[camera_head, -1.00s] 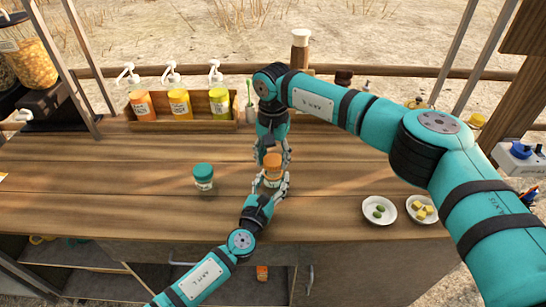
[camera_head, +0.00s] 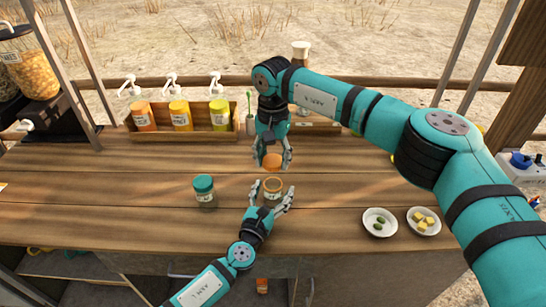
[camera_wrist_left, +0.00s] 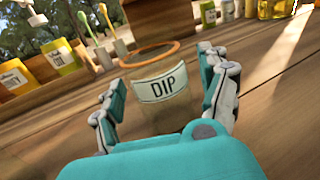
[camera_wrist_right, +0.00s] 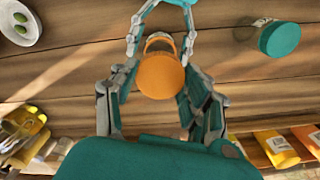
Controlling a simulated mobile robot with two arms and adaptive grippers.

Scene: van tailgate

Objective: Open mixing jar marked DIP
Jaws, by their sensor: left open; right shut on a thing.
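The glass mixing jar (camera_head: 272,190) stands upright on the counter with its mouth open. Its white DIP label faces the left wrist view (camera_wrist_left: 161,86). My left gripper (camera_head: 273,203) is open, with its fingers on either side of the jar and apart from it in the left wrist view. The orange lid (camera_head: 272,161) is off the jar, a little above and behind it. My right gripper (camera_head: 272,158) is shut on the lid, which also shows in the right wrist view (camera_wrist_right: 161,76).
A teal-lidded jar (camera_head: 204,188) stands left of the DIP jar. Two small bowls (camera_head: 380,231) (camera_head: 411,227) of green and yellow pieces are at right. A wooden rack (camera_head: 160,133) of sauce bottles stands behind. The counter between is clear.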

